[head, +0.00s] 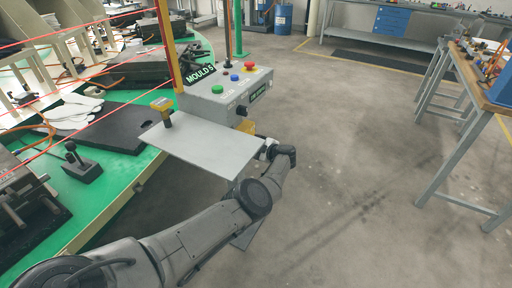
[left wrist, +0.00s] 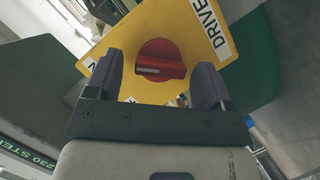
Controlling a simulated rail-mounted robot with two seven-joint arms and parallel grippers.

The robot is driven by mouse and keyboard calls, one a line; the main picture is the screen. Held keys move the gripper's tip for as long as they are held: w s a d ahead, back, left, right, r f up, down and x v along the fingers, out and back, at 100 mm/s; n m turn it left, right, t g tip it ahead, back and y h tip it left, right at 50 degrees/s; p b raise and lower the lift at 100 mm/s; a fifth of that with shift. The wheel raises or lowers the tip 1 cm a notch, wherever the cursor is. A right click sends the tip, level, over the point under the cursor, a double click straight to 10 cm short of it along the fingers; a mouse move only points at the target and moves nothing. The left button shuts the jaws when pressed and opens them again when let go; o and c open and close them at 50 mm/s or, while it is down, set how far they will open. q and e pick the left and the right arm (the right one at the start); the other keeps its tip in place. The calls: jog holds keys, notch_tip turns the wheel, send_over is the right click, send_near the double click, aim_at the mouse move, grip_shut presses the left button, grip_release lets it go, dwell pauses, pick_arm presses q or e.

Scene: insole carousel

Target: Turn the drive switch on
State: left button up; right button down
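The drive switch is a round red rotary knob (left wrist: 160,61) on a yellow plate labelled DRIVE, seen in the left wrist view. A pale mark on its grip bar lies nearly level in that picture and points left. In the head view only a bit of the yellow plate (head: 246,127) shows at the side of the grey control box; the knob is hidden there. My left gripper (left wrist: 158,82) is open, facing the plate, with one finger on each side of the knob. I cannot tell whether the fingers touch it. My right gripper is not in view.
The green carousel (head: 115,175) lies left. Open floor (head: 345,150) lies right, before a workbench.

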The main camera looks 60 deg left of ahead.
pick_arm(q)
jog(key=p+v, duration=0.6)
jog(key=v, duration=0.7)
jog(key=shift+d, duration=0.4)
jog(key=shift+r, duration=0.1)
